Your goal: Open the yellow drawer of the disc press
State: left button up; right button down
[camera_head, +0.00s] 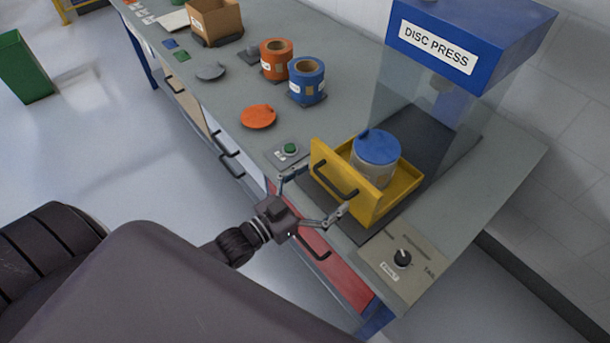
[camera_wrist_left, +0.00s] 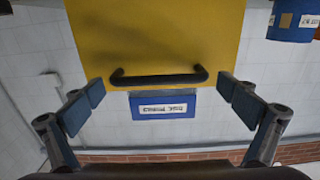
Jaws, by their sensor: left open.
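The disc press (camera_head: 455,45) has a blue top with a "DISC PRESS" label and clear walls, at the right of the workbench. Its yellow drawer (camera_head: 400,190) stands pulled out toward the bench's front edge. A jar with a blue lid (camera_head: 377,147) stands in the drawer. The black handle (camera_head: 335,181) is on the drawer's front; in the left wrist view the handle (camera_wrist_left: 158,77) lies across the yellow front. My left gripper (camera_head: 314,195) is open, in front of the drawer, its fingers spread to either side of the handle. My right gripper is not in view.
A green button (camera_head: 290,149) and a knob panel (camera_head: 403,260) flank the drawer. An orange lid (camera_head: 258,117), a blue roll (camera_head: 307,80), an orange roll (camera_head: 276,58) and a cardboard box (camera_head: 214,20) stand farther left. A green bin (camera_head: 27,68) stands on the floor.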

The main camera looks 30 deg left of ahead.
pick_arm(q)
jog(key=v, duration=1)
jog(key=shift+s+a, duration=0.15)
jog(key=shift+s, duration=0.05)
jog(key=s+a+f+n+g+y+b, duration=0.1)
jog(key=s+a+f+g+y, duration=0.1)
jog(key=f, duration=0.8)
jog(key=s+a+f+g+y, duration=0.2)
jog(key=s+f, duration=0.1)
jog(key=f, duration=0.8)
jog(key=s+a+f+n+g+y+b, duration=0.1)
jog(key=s+a+f+g, duration=0.1)
jog(key=f, duration=0.8)
jog(key=s+d+f+g+y+b, duration=0.1)
jog(key=s+d+f+g, duration=0.2)
jog(key=s+f, duration=0.7)
jog(key=s+d+f+g+b, duration=0.1)
jog(key=s+d+f+g, duration=0.2)
jog(key=s+f+g, duration=0.3)
jog(key=s+f, duration=0.4)
jog(key=s, duration=0.5)
jog(key=shift+f+g+y, duration=0.25)
jog(key=shift+g+y, duration=0.05)
jog(key=shift+y, duration=0.1)
jog(key=shift+w, duration=0.1)
jog(key=shift+c, duration=0.3)
